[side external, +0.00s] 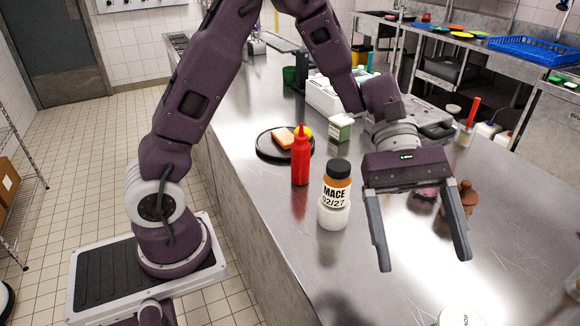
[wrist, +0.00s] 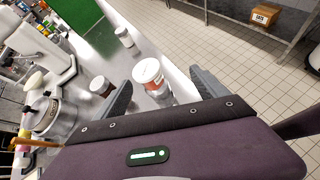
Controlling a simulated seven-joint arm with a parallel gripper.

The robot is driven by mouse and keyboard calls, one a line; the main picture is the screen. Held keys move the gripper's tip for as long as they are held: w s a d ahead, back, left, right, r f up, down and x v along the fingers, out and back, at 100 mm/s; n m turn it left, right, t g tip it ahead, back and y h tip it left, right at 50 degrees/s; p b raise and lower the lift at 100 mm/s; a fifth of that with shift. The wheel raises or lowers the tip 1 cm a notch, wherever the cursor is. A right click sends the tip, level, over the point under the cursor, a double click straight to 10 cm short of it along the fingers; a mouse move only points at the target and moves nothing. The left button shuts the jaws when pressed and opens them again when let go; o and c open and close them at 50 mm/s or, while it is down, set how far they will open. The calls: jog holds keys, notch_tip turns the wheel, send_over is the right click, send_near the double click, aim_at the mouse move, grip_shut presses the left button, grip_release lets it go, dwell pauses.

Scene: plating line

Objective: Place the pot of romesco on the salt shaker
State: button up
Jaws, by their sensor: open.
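My gripper (side external: 423,259) is open and empty above the steel counter, its fingers pointing down toward the near side. In the wrist view, a small pot with a white, lettered lid and a reddish band (wrist: 149,72) shows between the fingers (wrist: 158,85), apart from them. It may be the romesco; the lettering is too small to read. A white lettered lid (side external: 462,316) is cut off at the bottom of the side view. I cannot tell which thing is the salt shaker; a small white-topped container (wrist: 123,36) stands farther off in the wrist view.
A black-lidded MACE jar (side external: 336,188) stands left of my gripper, with a red squeeze bottle (side external: 301,157) behind it. A brown mill (side external: 467,195) is behind the right finger. A black plate (side external: 267,149) holds food. A dark, white-topped jar (wrist: 101,86) is beside the left finger.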

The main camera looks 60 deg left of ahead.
jog(key=s+a+r+m+t+y, duration=0.2)
jog(key=s+a+m+t+y, duration=0.3)
jog(key=a, duration=0.4)
jog(key=s+a+r+m+t+y, duration=0.3)
jog(key=s+a+m+y, duration=0.3)
jog(key=s+a, duration=0.3)
jog(key=shift+s+a+r+m+t, duration=0.15)
jog(key=shift+s+a+m+t, duration=0.25)
jog(key=shift+a+m+t, duration=0.35)
